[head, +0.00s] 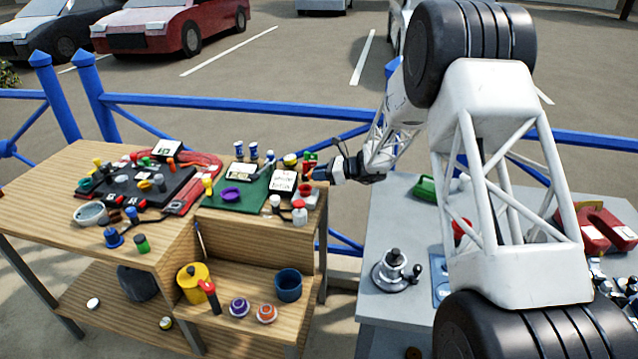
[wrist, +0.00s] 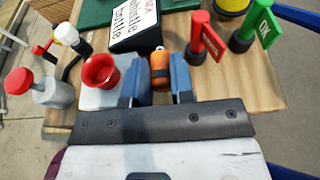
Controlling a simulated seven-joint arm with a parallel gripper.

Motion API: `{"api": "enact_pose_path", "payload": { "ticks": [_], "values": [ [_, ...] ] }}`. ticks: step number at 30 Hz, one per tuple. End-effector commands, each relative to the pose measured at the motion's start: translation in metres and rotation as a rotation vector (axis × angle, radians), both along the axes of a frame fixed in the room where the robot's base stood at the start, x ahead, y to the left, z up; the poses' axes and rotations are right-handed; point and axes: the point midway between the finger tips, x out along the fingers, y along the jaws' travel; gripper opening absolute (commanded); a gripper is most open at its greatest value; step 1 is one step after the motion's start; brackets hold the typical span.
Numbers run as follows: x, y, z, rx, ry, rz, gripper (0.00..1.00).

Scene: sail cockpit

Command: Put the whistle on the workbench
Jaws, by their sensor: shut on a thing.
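My gripper (head: 316,173) is at the right end of the wooden bench (head: 62,190), near the green mat. In the wrist view its two blue fingers (wrist: 160,82) are shut on a small orange thing with a dark band (wrist: 160,70), which may be the whistle; its shape is partly hidden. It is over or at the edge of a pale block (wrist: 90,95), beside a red cup-like piece (wrist: 101,72). I cannot tell whether it touches the surface below. A white sign with handwriting that seems to include "whistle" (wrist: 135,25) stands just beyond.
A grey table (head: 385,215) stands right of the bench.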

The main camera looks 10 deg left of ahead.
Motion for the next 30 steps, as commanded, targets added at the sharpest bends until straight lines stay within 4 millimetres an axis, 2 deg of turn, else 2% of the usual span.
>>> {"api": "enact_pose_path", "payload": {
  "ticks": [5,15,29,30],
  "values": [
    [0.0,0.0,-0.006,0.0,0.001,0.0,0.0],
    [0.0,0.0,-0.036,0.0,0.001,0.001,0.0],
    [0.0,0.0,-0.04,0.0,0.0,0.0,0.0],
    [0.0,0.0,-0.04,0.0,0.0,0.0,0.26]
  ]
}}
